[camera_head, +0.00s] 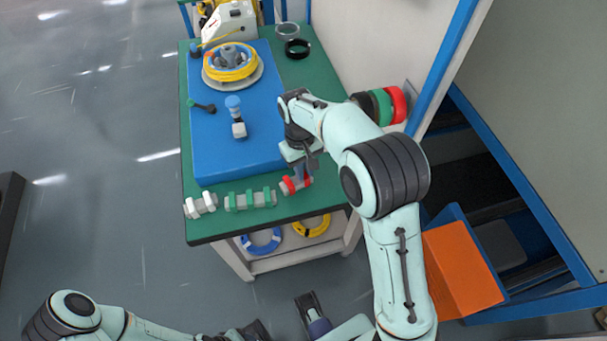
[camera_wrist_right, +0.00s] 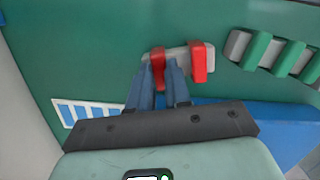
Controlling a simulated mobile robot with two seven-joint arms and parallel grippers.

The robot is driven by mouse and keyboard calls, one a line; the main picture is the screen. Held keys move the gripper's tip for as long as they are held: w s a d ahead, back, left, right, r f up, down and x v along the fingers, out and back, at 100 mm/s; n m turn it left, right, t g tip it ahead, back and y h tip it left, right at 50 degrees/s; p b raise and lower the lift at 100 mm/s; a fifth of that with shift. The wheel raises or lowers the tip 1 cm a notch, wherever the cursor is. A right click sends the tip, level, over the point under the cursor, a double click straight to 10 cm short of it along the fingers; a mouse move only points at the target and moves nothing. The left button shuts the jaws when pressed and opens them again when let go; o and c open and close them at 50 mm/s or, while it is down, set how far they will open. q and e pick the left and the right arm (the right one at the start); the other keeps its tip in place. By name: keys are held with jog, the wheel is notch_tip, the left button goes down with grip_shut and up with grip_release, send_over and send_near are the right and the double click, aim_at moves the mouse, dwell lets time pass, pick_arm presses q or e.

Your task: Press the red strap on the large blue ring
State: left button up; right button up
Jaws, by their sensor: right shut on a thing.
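Two red straps (camera_head: 288,186) (camera_wrist_right: 200,62) sit on a grey holder at the front right of the table. My right gripper (camera_head: 301,172) points down over this holder. In the right wrist view its blue fingers (camera_wrist_right: 167,72) are shut on the left red strap (camera_wrist_right: 158,66); the other red strap stands free beside it. A blue ring (camera_head: 262,242) lies on the shelf under the table top, well below and left of the right gripper.
The green table (camera_head: 270,217) carries a blue board (camera_head: 215,165) with a yellow coil (camera_head: 231,66) on a reel. White and green straps (camera_head: 250,199) stand left of the red ones. A yellow ring (camera_head: 318,226) lies beside the blue ring. An orange box (camera_head: 460,268) stands right.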

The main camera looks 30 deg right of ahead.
notch_tip(320, 180, up, 3)
jog(key=shift+f+p, duration=0.2)
jog(key=shift+p, duration=0.75)
jog(key=shift+r+p, duration=1.95)
jog(key=shift+r, duration=0.45)
